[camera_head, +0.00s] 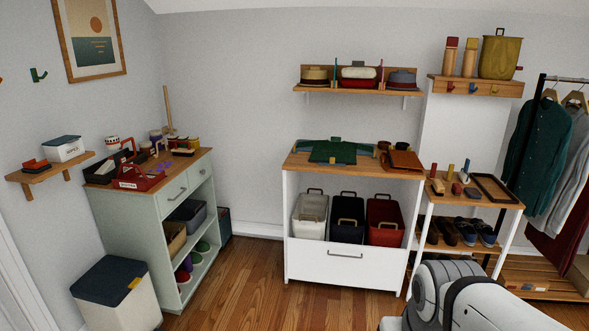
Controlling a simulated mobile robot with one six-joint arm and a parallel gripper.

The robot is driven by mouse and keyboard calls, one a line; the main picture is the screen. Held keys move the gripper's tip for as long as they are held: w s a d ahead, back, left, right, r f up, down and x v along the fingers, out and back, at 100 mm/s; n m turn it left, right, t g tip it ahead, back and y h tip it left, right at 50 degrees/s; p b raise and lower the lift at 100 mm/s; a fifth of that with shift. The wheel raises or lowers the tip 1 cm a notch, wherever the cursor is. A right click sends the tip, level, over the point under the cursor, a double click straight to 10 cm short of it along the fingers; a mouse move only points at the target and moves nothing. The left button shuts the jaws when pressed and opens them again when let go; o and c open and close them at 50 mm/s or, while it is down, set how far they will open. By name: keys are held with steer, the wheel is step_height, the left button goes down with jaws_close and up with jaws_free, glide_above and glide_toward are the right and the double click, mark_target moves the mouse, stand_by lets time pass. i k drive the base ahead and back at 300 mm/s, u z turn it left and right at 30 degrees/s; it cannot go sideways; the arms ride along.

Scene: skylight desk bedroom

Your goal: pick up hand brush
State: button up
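I cannot pick out the hand brush for certain at this size. Small brush-like items with upright wooden handles (450,172) stand on top of the shoe rack at the right, beside a dark empty frame tray (495,188). A red and dark item (35,164) lies on the small left wall shelf; its kind is unclear. My white arm shows at the bottom right, in front of the shoe rack. My gripper is not in view, so its opening and contents are hidden.
A green-grey cabinet (125,206) with a crowded top stands left, beside a lidded bin (117,295). A white unit (340,262) with bins and folded clothes stands in the middle. Clothes hang at the far right. The wooden floor (235,275) between cabinet and unit is clear.

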mark_target(189, 152)
steer(key=u, duration=0.25)
steer(key=i, duration=1.6)
steer(key=u, duration=0.6)
steer(key=i, duration=1.8)
steer(key=u, duration=0.5)
steer(key=i, duration=1.2)
steer(key=u, duration=0.25)
